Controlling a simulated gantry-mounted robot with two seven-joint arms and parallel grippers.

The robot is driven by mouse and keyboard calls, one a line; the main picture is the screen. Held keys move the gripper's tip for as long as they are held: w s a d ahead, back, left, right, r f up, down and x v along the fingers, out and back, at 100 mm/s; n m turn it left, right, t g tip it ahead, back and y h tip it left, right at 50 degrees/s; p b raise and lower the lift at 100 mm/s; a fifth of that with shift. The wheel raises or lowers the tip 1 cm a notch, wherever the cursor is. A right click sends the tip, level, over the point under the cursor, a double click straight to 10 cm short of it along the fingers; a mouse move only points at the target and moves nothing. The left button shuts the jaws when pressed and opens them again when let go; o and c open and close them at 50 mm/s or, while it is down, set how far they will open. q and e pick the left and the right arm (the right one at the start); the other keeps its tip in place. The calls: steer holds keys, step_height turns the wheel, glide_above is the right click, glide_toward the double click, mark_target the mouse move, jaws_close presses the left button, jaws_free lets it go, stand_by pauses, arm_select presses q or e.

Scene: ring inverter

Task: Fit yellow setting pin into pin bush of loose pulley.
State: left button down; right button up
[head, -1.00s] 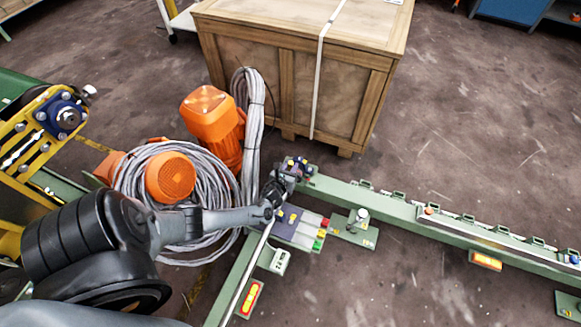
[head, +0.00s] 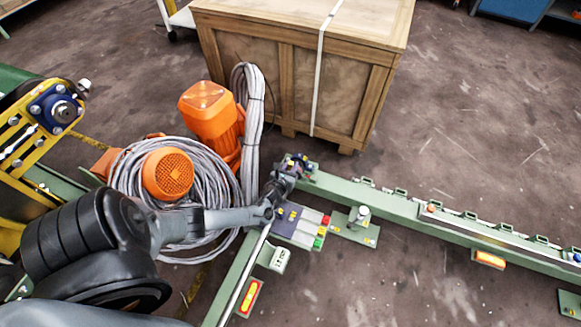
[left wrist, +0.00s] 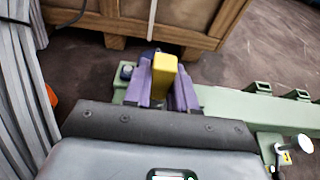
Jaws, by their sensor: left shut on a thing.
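My left gripper (head: 298,162) is over the corner of the green frame, in front of the wooden crate. In the left wrist view its purple fingers (left wrist: 163,88) are closed on both sides of a yellow block, which looks like the head of the yellow setting pin (left wrist: 164,66). The pin's lower end is hidden. In the head view the pin is too small to make out clearly. I cannot make out the loose pulley or its pin bush for certain. My right gripper is in neither view.
A wooden crate (head: 303,70) stands just behind the gripper. Orange motors (head: 209,110) and coiled grey cable (head: 250,130) lie left of it. The green rail (head: 400,203) runs right. A panel with coloured buttons (head: 300,226) sits below the wrist. Open floor lies at right.

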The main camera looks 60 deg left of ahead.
arm_select(q)
steer(key=shift+f, duration=0.15)
steer(key=c, duration=0.8)
jaws_free()
steer(key=shift+c, duration=0.2)
steer(key=shift+s+d+r+p, duration=0.35)
steer(key=shift+s+p, duration=0.1)
steer(key=shift+p, duration=0.15)
steer(key=p+v, duration=0.6)
steer(key=v, duration=0.3)
steer(key=shift+s+d, duration=0.2)
steer(key=shift+s, duration=0.05)
steer(key=shift+f, duration=0.15)
